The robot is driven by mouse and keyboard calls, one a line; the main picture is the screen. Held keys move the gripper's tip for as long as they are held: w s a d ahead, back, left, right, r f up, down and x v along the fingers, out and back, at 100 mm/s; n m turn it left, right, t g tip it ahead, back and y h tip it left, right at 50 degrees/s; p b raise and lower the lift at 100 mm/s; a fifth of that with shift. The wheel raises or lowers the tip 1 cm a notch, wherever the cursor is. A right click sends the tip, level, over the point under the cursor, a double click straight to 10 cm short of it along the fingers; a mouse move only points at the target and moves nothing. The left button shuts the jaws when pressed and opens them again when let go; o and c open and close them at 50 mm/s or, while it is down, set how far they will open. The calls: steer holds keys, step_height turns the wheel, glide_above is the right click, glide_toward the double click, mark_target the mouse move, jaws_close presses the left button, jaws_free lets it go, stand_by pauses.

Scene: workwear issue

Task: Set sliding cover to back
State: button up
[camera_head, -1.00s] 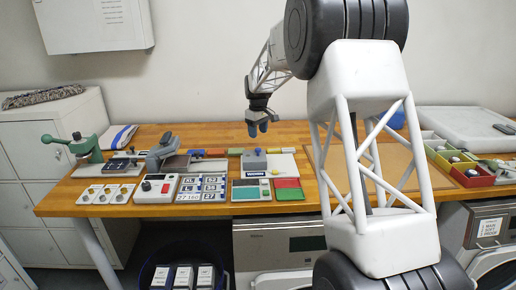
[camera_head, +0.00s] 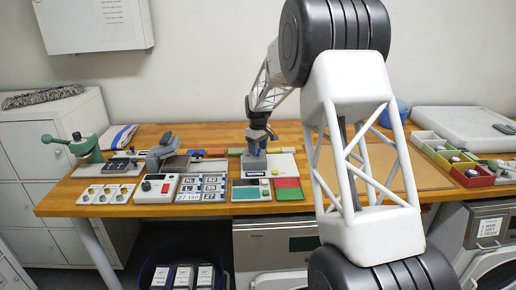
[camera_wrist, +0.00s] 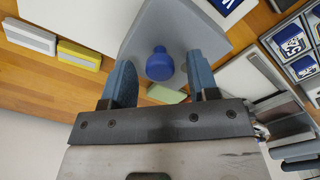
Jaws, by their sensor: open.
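A grey block with a blue knob, which looks like the sliding cover (camera_head: 254,163), sits on a pale base plate (camera_head: 283,163) at the middle of the bench. In the wrist view, the cover (camera_wrist: 185,35) shows its round blue knob (camera_wrist: 160,64) standing up from it. My gripper (camera_head: 258,147) is directly above the cover, pointing down. In the wrist view, the open blue-grey fingers of my gripper (camera_wrist: 163,82) lie on either side of the knob with gaps visible. I cannot tell whether the fingertips reach the knob's height.
Green and red pads (camera_head: 288,187) lie just in front of the base. A keypad device (camera_head: 157,188) and a label board (camera_head: 203,187) are to the left. A brown mat (camera_head: 385,165) and sectioned bins (camera_head: 470,173) are to the right.

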jaws_close()
steer(key=d, duration=1.2)
stand_by(0.3)
steer(key=shift+c, duration=1.3)
jaws_free()
steer(key=shift+d, duration=0.15)
steer(key=shift+o, duration=1.3)
step_height(320, 180, up, 8)
steer(key=shift+f, duration=0.15)
